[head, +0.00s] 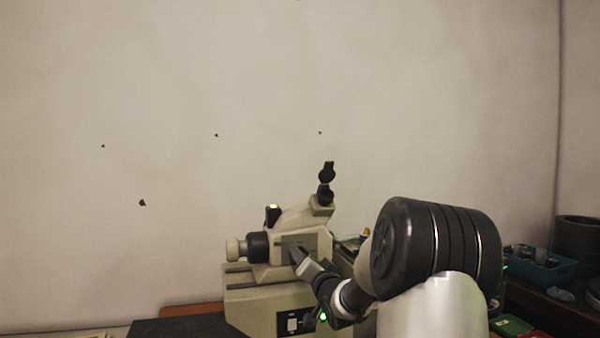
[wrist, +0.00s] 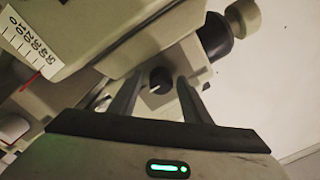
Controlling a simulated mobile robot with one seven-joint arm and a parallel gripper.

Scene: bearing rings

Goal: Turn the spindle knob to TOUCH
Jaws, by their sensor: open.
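A cream machine (head: 250,308) stands ahead of me in the head view. In the wrist view a small dark round knob (wrist: 160,79) with a pale mark sits on the machine's face; I take it for the spindle knob. The word TOUCH cannot be read in either view. My gripper (wrist: 155,84) is open, with one finger on each side of the dark knob as seen from the wrist; I cannot tell whether they touch it. In the head view my gripper (head: 299,258) is at the machine's front and hides the knob.
A cream end knob (head: 236,248) on a black collar (head: 257,246) sticks out left of the machine. A black eyepiece (head: 327,173) rises above. A numbered white scale (wrist: 24,42) with a red pointer is near the wrist. A blue bin (head: 538,268) stands at the right.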

